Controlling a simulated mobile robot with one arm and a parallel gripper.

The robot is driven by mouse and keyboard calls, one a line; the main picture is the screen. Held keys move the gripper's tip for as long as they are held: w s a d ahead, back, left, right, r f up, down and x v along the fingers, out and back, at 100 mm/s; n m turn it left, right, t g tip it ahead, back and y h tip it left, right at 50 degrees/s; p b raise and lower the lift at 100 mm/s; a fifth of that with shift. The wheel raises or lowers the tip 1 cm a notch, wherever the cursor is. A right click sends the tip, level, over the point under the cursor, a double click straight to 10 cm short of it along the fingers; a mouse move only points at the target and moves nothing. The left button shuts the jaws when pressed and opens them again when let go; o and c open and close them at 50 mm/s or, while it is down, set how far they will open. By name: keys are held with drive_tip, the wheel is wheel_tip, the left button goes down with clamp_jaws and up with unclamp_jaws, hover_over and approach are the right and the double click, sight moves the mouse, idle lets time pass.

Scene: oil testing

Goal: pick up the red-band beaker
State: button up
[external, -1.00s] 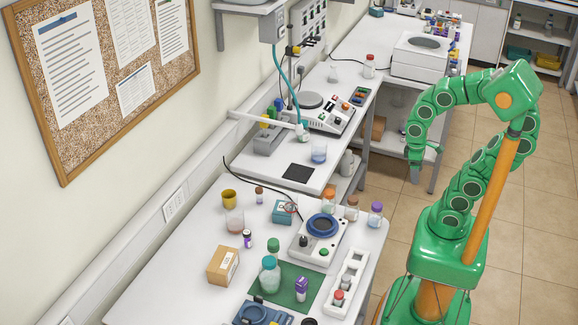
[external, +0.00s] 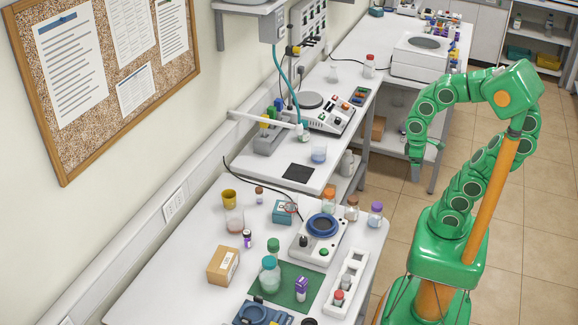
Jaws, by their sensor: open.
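My gripper (external: 424,162) hangs at the right, past the bench's right edge, at the end of my green arm. It is small in the picture; it looks open and empty, apart from every beaker. A clear beaker with pinkish contents (external: 235,220) stands on the near bench, left of centre. A beaker with blue liquid (external: 319,154) stands on the middle bench. A small clear beaker (external: 333,74) stands farther back. No red band is clear on any of them at this size.
The near bench (external: 165,270) holds a stirrer (external: 318,236), a cardboard box (external: 223,266), a white rack (external: 344,283) and several bottles. A hot plate (external: 322,112) stands on the middle bench. Open tiled floor (external: 400,225) lies between my arm and the benches.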

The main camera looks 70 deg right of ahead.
wheel_tip(320, 180, up, 4)
drive_tip(key=w+a+r+m+t+y, duration=0.1)
drive_tip(key=w+a+m+y, duration=0.45)
drive_tip(key=w+a, duration=0.5)
drive_tip(key=w+a+m+y, duration=0.4)
drive_tip(key=w+a+m, duration=0.25)
drive_tip(key=w, duration=0.75)
drive_tip(key=w+f+m+t+y, duration=0.1)
drive_tip(key=w+m+t+y, duration=0.25)
drive_tip(key=w+m, duration=0.75)
drive_tip(key=n, duration=0.3)
approach(288, 201)
drive_tip(key=shift+w+a+f+g, duration=0.15)
drive_tip(key=shift+a+f, duration=0.1)
drive_tip(key=shift+f, duration=0.2)
drive_tip(key=shift+w+a+f+g, duration=0.1)
drive_tip(key=shift+a+f, duration=0.15)
drive_tip(key=shift+f, duration=0.25)
drive_tip(key=shift+a+f, duration=0.1)
drive_tip(key=shift+a, duration=0.1)
drive_tip(key=shift+r+x, duration=0.25)
drive_tip(key=shift+x, duration=1.1)
drive_tip(key=shift+r+x, duration=0.25)
drive_tip(key=shift+x, duration=2.15)
drive_tip(key=shift+w, duration=0.15)
